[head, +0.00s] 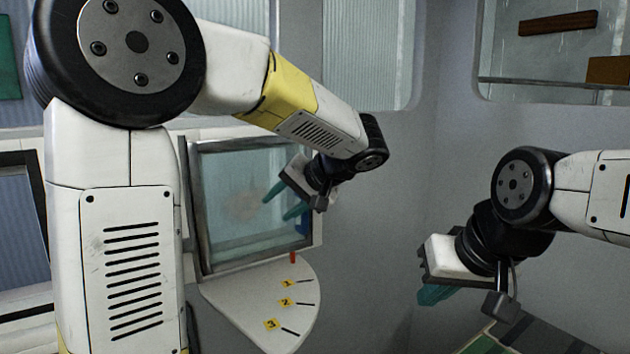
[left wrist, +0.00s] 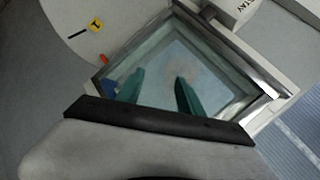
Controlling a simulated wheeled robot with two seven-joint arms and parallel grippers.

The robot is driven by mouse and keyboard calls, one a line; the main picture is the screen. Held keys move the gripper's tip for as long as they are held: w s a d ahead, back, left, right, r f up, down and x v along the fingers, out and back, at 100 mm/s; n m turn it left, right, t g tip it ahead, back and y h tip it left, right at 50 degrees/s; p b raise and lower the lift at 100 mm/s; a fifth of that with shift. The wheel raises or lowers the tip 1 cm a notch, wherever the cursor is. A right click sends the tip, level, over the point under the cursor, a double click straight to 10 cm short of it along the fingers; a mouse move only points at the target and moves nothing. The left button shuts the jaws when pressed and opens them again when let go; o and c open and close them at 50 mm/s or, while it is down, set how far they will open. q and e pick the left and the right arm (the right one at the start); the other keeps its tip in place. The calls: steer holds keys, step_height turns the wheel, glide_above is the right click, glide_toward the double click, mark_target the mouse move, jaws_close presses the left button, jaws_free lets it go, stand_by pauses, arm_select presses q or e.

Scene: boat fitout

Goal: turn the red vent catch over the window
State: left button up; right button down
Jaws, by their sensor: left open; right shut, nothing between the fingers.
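A small red piece (head: 292,258), which may be the vent catch, sits just below the lower right corner of a grey-framed window (head: 240,262). It also shows in the left wrist view (left wrist: 104,58). Below it is a pale fan-shaped plate (head: 245,305) with yellow tags 1, 2 and 3. My left gripper (head: 284,203) is open and empty in front of the pane, above the red piece and apart from it. Its teal fingers (left wrist: 159,78) appear over the glass in the left wrist view. My right gripper (head: 434,294) is shut and empty, far to the right.
A blue piece (head: 303,223) is at the window's right side, close to my left fingers. A label ending in "TAY" (left wrist: 246,8) shows in the left wrist view. The grey wall between my grippers is clear.

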arm_select(q)
steer(key=w+d+r+t+y, duration=0.35)
steer(key=w+d, duration=0.35)
steer(key=d, duration=0.3)
steer(key=shift+t+h, duration=0.25)
steer(key=shift+t, duration=0.1)
steer(key=x, duration=0.7)
steer(key=shift+w+r, duration=0.3)
jaws_close()
